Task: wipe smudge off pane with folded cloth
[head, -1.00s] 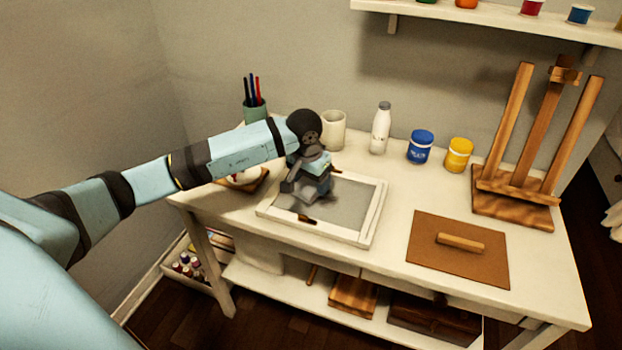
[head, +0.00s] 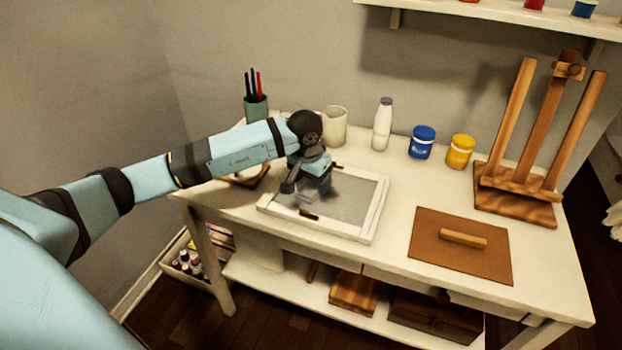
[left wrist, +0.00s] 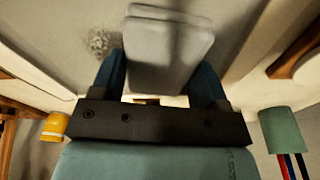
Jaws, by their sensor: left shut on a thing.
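The framed pane (head: 352,205) lies flat on the white table, with a pale frame around grey glass. My left gripper (head: 310,190) is over its left part, at the end of the arm coming in from the left. In the left wrist view, the gripper (left wrist: 160,80) is shut on the folded cloth (left wrist: 165,60), a pale grey pad between its blue fingers. A mottled grey smudge (left wrist: 100,42) shows on the pane, left of the cloth in that view. I cannot tell whether the cloth touches the glass. My right gripper is out of view.
Behind the pane stand a pen cup (head: 256,107), a cream mug (head: 334,126), a white bottle (head: 382,125), a blue jar (head: 422,142) and a yellow jar (head: 460,152). A brown board (head: 460,262) and wooden easel (head: 515,205) are at right. Bare table lies between pane and board.

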